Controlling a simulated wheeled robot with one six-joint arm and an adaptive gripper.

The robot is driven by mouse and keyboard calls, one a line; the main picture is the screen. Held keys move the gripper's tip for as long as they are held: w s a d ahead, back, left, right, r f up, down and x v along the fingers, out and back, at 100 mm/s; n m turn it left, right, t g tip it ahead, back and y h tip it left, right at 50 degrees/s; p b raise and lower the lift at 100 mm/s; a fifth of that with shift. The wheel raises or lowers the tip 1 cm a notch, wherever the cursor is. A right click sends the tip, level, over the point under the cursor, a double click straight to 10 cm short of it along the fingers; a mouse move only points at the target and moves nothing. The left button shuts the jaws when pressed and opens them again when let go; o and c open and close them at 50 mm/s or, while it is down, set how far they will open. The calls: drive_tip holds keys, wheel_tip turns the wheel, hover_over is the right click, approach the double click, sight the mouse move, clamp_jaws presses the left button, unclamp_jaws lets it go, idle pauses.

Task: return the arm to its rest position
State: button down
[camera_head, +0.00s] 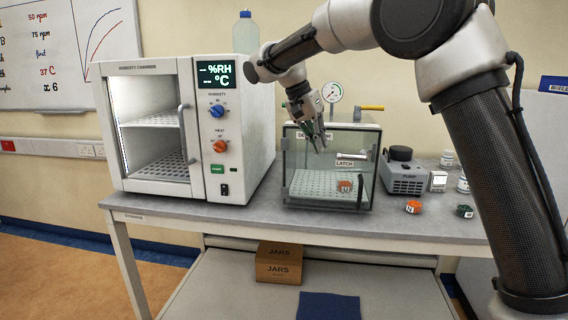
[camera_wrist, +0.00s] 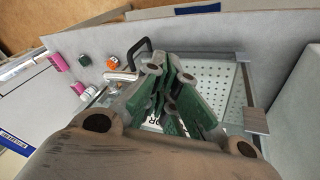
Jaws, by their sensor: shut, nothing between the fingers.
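My arm reaches in from the right side of the head view and bends over the bench. My gripper (camera_head: 318,145) points down at the front top of the clear desiccator box (camera_head: 330,200), and it is shut and empty. In the wrist view the green-padded fingers of my gripper (camera_wrist: 180,105) come together above the box's perforated shelf (camera_wrist: 222,85). I cannot tell whether the fingertips touch the box.
A humidity chamber (camera_head: 150,70) stands left of the box. The pump (camera_head: 405,178) stands right of it, near an orange piece (camera_head: 413,207) and a dark green piece (camera_head: 464,211). A gauge (camera_head: 332,92) rises behind the box. Another orange piece (camera_head: 344,186) shows inside the box.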

drive_tip(key=s+d+f+n+t+y, duration=0.1)
drive_tip(key=s+d+f+n+y, duration=0.1)
drive_tip(key=s+d, duration=1.1)
drive_tip(key=s+d+f+n+t+y, duration=0.2)
drive_tip(key=s+d+n, duration=0.3)
drive_tip(key=s+d, duration=0.8)
drive_tip(key=shift+s+f+t+y, duration=0.3)
drive_tip(key=shift+s+f+y, duration=0.1)
drive_tip(key=shift+s, duration=3.4)
